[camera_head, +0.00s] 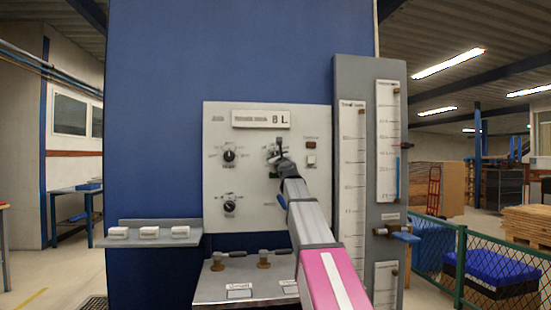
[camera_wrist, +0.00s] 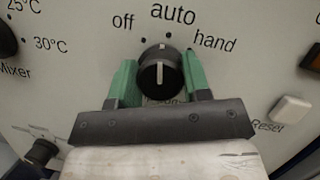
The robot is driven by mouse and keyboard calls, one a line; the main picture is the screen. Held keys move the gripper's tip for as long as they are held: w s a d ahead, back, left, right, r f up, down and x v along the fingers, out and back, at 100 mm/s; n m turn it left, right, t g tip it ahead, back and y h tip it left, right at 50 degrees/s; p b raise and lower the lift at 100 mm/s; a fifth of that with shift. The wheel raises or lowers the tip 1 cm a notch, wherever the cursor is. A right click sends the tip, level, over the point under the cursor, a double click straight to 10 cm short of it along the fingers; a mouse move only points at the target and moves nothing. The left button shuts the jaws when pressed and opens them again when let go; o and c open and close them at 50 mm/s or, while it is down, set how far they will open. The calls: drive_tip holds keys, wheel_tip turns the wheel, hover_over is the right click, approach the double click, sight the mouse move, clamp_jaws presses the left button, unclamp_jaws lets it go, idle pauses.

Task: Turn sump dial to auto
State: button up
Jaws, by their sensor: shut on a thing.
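The dial (camera_wrist: 158,72) is a black round knob with a white pointer line, in the wrist view. The labels "off", "auto" and "hand" are printed around its top. Its pointer stands nearly straight up in the picture, roughly toward "auto". The label below it is mostly hidden by my gripper. My gripper (camera_wrist: 160,80) has green fingers, one on each side of the dial, and is shut on it. In the head view my gripper (camera_head: 277,166) is at the upper right part of the grey panel (camera_head: 255,215), and covers most of the dial.
Two other black dials, an upper one (camera_head: 229,156) and a lower one (camera_head: 230,206), are on the panel's left. A white Reset button (camera_wrist: 291,108) is right of my gripper. A shelf (camera_head: 150,241) with white blocks juts out at left.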

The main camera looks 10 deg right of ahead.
drive_tip(key=shift+m+h, duration=0.5)
drive_tip(key=shift+m, duration=0.7)
drive_tip(key=o, duration=0.9)
drive_tip(key=v, duration=1)
drive_tip(key=shift+s+f, duration=0.3)
drive_tip(key=shift+s, duration=0.05)
